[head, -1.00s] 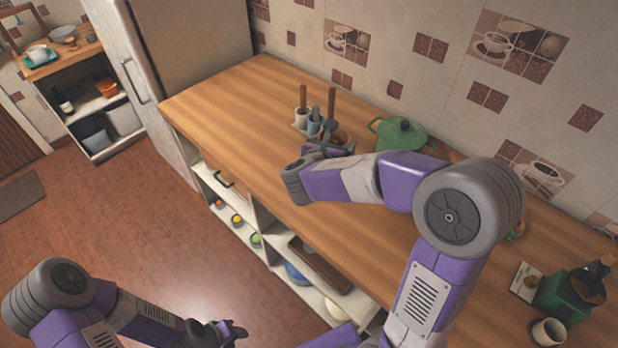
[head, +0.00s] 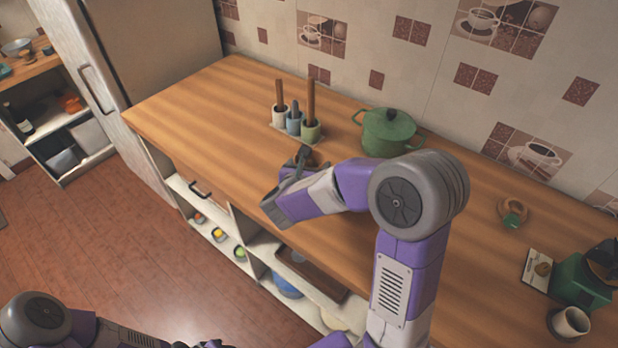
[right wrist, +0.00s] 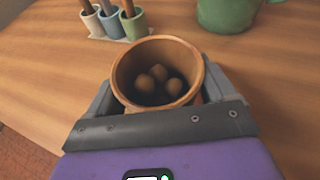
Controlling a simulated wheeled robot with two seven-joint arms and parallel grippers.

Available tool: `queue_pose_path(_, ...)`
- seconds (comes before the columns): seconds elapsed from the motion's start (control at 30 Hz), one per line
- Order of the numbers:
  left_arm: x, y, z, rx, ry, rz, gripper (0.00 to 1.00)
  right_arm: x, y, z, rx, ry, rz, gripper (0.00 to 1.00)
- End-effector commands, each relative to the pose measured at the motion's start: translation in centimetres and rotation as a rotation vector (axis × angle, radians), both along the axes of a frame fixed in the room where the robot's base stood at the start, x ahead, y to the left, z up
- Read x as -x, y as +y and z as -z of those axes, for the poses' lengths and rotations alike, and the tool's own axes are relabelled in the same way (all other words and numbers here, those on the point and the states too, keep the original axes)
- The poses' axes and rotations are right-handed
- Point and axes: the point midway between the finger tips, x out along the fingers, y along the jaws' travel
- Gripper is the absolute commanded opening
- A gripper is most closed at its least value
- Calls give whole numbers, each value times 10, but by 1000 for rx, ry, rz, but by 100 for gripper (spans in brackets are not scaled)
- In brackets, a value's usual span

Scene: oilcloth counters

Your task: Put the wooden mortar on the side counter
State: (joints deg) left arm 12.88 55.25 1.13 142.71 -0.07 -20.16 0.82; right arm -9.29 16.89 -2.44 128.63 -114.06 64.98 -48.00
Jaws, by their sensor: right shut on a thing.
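The wooden mortar (right wrist: 122,82) is a round brown cup between the jaws of my right gripper (right wrist: 157,98) in the right wrist view. Its mouth faces up, and several round brown things lie inside. In the head view my right gripper (head: 304,160) is over the long wooden counter (head: 190,112), and hides most of the mortar. I cannot tell whether the mortar touches the counter. A smaller wooden-topped counter (head: 28,68) stands at the far left, cut by the frame edge. My left gripper (head: 213,344) barely shows at the bottom edge, its jaws unclear.
A utensil holder (head: 296,128) and green pot (head: 390,132) stand behind the mortar. A ring-shaped thing (head: 513,209), green grinder (head: 580,280) and cup (head: 569,322) are on the right. The long counter's left end is clear. A fridge (head: 120,90) stands between the counters.

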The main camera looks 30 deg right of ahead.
Motion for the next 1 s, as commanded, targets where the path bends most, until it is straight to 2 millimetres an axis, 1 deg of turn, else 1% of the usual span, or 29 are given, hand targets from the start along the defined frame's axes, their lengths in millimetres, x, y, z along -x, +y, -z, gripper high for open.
queue_pose_path(0.1, 0, 0, 7, 0, 0, 0, 43, 0, 0, 19, 2, 4, 0, 25)
queue_pose_path(0.2, 0, 0, 11, 0, 0, 0, 43, 0, 0, 32, 2, 3, 0, 25)
queue_pose_path(0.47, 0, 0, 10, 0, 0, 0, 43, 0, 0, 32, 1, 0, 0, 25)
queue_pose_path(0.57, 0, 0, 13, 0, 0, 0, 43, 0, 0, 35, 1, 0, 0, 25)
queue_pose_path(0.6, 0, 0, 14, 0, 0, 0, 43, 0, 0, 36, 0, 1, 0, 86)
queue_pose_path(0.7, 0, 0, 13, 0, 0, 0, 43, 0, 0, 35, 0, 1, 0, 100)
queue_pose_path(1.0, 0, 0, 10, 0, 0, 0, 43, 0, 0, 32, 0, 1, 0, 100)
